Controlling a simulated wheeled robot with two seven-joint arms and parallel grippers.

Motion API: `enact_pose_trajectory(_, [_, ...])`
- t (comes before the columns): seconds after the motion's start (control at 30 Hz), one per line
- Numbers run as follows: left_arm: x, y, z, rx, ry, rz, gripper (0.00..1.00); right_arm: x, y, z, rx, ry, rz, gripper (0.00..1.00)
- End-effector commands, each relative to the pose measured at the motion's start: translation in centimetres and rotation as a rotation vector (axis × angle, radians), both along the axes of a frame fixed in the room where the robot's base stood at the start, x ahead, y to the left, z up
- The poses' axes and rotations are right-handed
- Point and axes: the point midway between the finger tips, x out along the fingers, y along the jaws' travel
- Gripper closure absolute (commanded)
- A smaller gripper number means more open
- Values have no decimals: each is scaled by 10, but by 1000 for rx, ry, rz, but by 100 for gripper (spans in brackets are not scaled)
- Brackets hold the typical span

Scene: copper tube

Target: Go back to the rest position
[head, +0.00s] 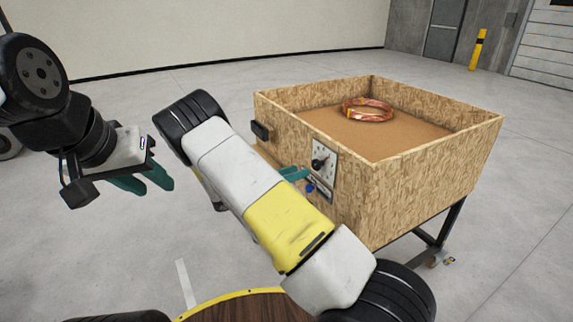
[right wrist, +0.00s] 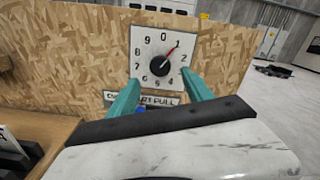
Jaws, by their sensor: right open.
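My right gripper (head: 293,174) is in front of the wooden box's near side, beside the dial panel. In the right wrist view its two teal fingers (right wrist: 162,88) are spread with nothing between them. Whether a fingertip touches the panel I cannot tell. My left gripper (head: 152,187) hangs in the air at the left, its teal fingers apart and empty.
The chipboard box (head: 420,185) stands on a dark wheeled frame at the right. A copper tube coil (head: 368,110) lies inside it. A black handle (head: 260,131) and a blue knob (head: 310,188) are on the near side.

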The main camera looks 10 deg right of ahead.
Motion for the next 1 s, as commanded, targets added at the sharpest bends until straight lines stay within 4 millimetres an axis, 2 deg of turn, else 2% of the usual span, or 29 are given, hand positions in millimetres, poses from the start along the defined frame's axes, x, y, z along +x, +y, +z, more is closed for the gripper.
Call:
enact_pose_trajectory(0.23, [0, 0, 0, 0, 0, 0, 64, -1, -2, 1, 9, -4, -7, 41])
enact_pose_trajectory(0.37, [0, 0, 0, 0, 0, 0, 64, -13, -14, 10, 101, -45, -72, 41])
enact_pose_trajectory(0.5, [0, 0, 0, 0, 0, 0, 64, -45, -36, 27, 322, -152, -228, 41])
enact_pose_trajectory(0.63, [0, 0, 0, 0, 0, 0, 64, -82, -48, 43, 555, -282, -399, 41])
enact_pose_trajectory(0.77, [0, 0, 0, 0, 0, 0, 64, -117, -50, 61, 775, -419, -564, 41])
enact_pose_trajectory(1.0, [0, 0, 0, 0, 0, 0, 64, -177, -35, 102, 1151, -691, -851, 41])
